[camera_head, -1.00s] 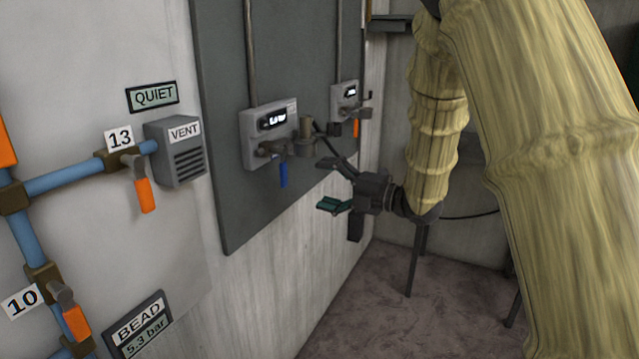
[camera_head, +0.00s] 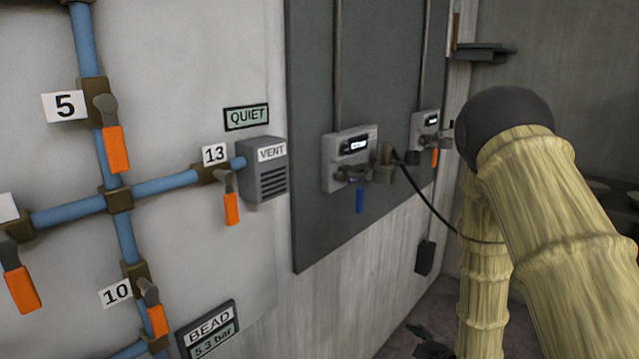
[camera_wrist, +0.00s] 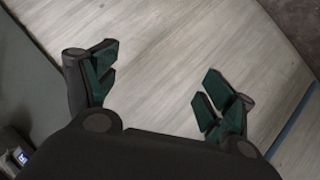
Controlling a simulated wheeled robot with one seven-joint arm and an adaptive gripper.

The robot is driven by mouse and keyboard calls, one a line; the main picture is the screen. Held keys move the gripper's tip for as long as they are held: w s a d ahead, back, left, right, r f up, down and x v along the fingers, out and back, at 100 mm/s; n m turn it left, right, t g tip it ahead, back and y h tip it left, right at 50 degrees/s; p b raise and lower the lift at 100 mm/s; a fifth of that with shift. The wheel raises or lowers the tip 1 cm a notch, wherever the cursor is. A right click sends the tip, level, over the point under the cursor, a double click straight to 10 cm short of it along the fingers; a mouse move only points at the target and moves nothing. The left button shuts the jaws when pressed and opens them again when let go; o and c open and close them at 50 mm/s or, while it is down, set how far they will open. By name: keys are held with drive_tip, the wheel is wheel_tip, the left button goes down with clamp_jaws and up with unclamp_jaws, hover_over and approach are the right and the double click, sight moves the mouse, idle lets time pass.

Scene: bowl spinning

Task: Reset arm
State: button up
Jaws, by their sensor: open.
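My gripper (camera_wrist: 160,88) is open and empty in the wrist view, its green-padded fingers spread wide apart. Behind them lies a pale, wood-grained wall surface (camera_wrist: 185,45). In the head view my arm, in a yellowish sleeve, folds down at the right. Only a small dark part of my gripper (camera_head: 432,347) shows at the bottom edge there, so its fingers are mostly out of that view. Nothing is held.
A grey panel (camera_head: 310,100) on the left wall carries two meter boxes (camera_head: 335,180) (camera_head: 417,132). Blue pipes (camera_head: 165,185) with orange-handled valves (camera_head: 117,148), a vent box (camera_head: 265,185) and a BEAD gauge (camera_head: 210,335) are further left. A black cable (camera_head: 430,205) hangs near my arm.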

drive_tip(key=s+d+f+m+g+h, duration=0.1)
drive_tip(key=s+f+m+g+h, duration=0.35)
drive_tip(key=s+f, duration=1.3)
drive_tip(key=s+f+m+g, duration=0.2)
drive_tip(key=s+f+m, duration=0.15)
drive_tip(key=s, duration=0.55)
drive_tip(key=s+f+m+g, duration=0.2)
drive_tip(key=s+m+g, duration=0.15)
drive_tip(key=s, duration=0.55)
drive_tip(key=s+m, duration=0.2)
drive_tip(key=s, duration=0.3)
wheel_tip(320, 180, up, 14)
drive_tip(key=p, duration=1.5)
drive_tip(key=shift+w+a+r+g, duration=0.15)
drive_tip(key=shift+w+r+g, duration=0.1)
drive_tip(key=shift+w+g, duration=0.05)
